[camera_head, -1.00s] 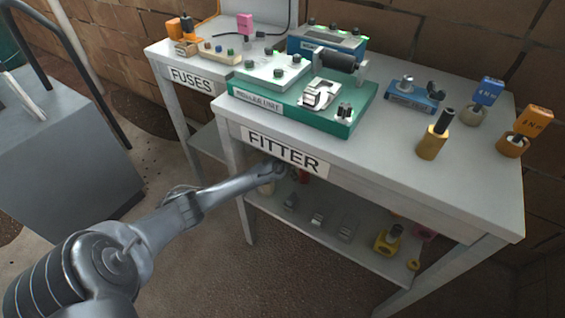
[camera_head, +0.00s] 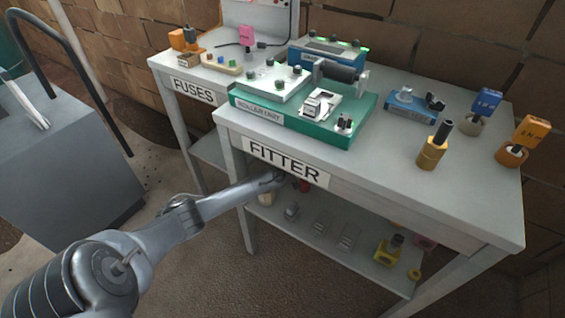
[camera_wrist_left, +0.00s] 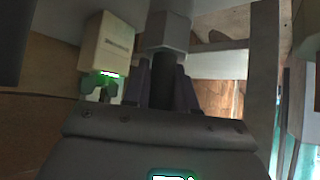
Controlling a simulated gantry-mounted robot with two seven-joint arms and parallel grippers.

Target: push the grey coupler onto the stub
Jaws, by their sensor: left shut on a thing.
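In the head view my left arm reaches under the front edge of the fitter table (camera_head: 455,222). Its gripper is hidden there. In the left wrist view the left gripper (camera_wrist_left: 162,82) is shut on a dark grey cylinder, which I take for the grey coupler (camera_wrist_left: 162,88). A lighter grey faceted block (camera_wrist_left: 168,32) sits in line with the cylinder, just beyond the fingertips. I cannot tell whether this block is the stub's holder or how far the two fit together. My right gripper is not in view.
In the wrist view a beige box (camera_wrist_left: 107,48) with a green light stands close to the left. The lower shelf (camera_head: 370,268) holds a yellow block (camera_head: 388,251) and other small parts. A green roller unit (camera_head: 330,132) stands on the table.

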